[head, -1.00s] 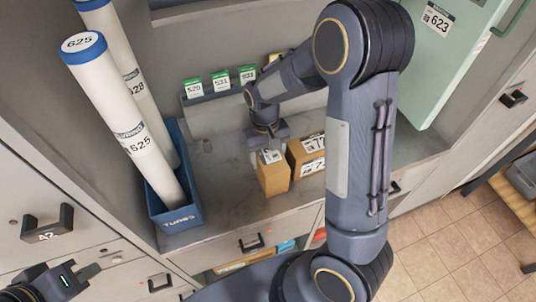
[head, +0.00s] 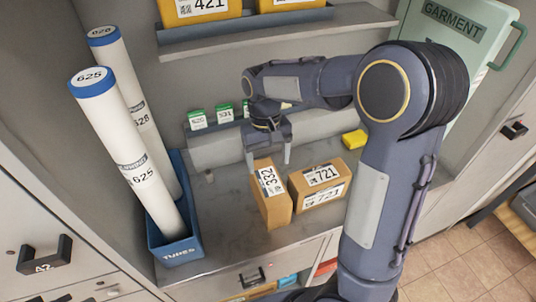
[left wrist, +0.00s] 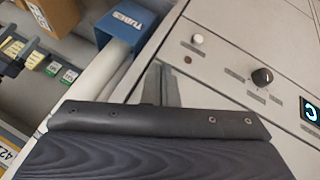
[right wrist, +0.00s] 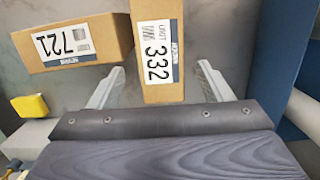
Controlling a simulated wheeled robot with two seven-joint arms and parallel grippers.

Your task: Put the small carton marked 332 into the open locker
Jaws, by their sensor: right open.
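The small brown carton marked 332 (head: 272,195) stands upright on the grey counter (head: 225,238). My right gripper (head: 268,160) is open and empty, just above and behind it in the head view. In the right wrist view the carton (right wrist: 157,45) shows between the spread fingers (right wrist: 161,68), its label facing the camera, with a gap on both sides. My left gripper (left wrist: 166,84) shows in the left wrist view with its fingers together and nothing between them. I cannot make out an open locker in these frames.
A carton marked 721 (head: 320,184) stands close to the right of carton 332. A blue bin (head: 177,250) holds white tubes (head: 128,150) at the left. A shelf (head: 355,24) hangs above. A yellow object (head: 354,139) lies behind. A green GARMENT panel (head: 450,50) stands at upper right.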

